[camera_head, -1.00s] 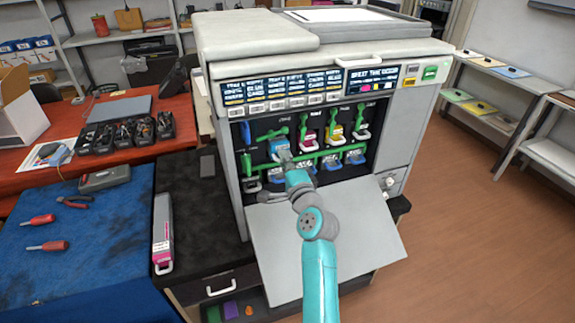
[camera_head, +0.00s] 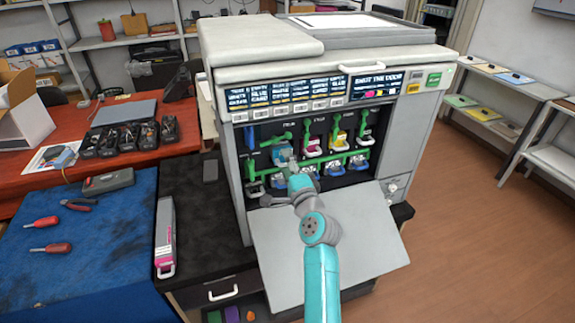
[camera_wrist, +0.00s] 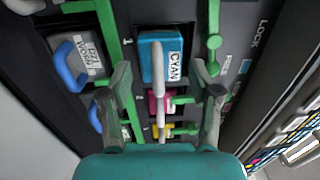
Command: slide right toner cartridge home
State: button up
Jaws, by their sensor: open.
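The cyan toner cartridge (camera_head: 283,151) sits in a slot of the printer's open front. In the wrist view the cyan cartridge (camera_wrist: 150,60) shows its CYAN label and a pale handle (camera_wrist: 160,100). My gripper (camera_wrist: 164,76) is open, with one finger on each side of the handle and no visible grip on it. In the head view my gripper (camera_head: 292,167) is at the front of that slot, partly hidden by my arm. The green lever (camera_head: 276,139) above the cyan cartridge lies slanted, unlike the upright neighbouring levers.
Magenta (camera_head: 314,144), yellow (camera_head: 338,138) and black (camera_head: 364,135) cartridges sit in slots to the right. Blue-handled waste units line the lower row. The lowered printer door (camera_head: 330,240) lies below my arm. Another magenta-labelled cartridge (camera_head: 166,235) lies on the dark cabinet at left.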

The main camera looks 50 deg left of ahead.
dwell(0.4)
jog(key=v, duration=0.7)
dwell(1.1)
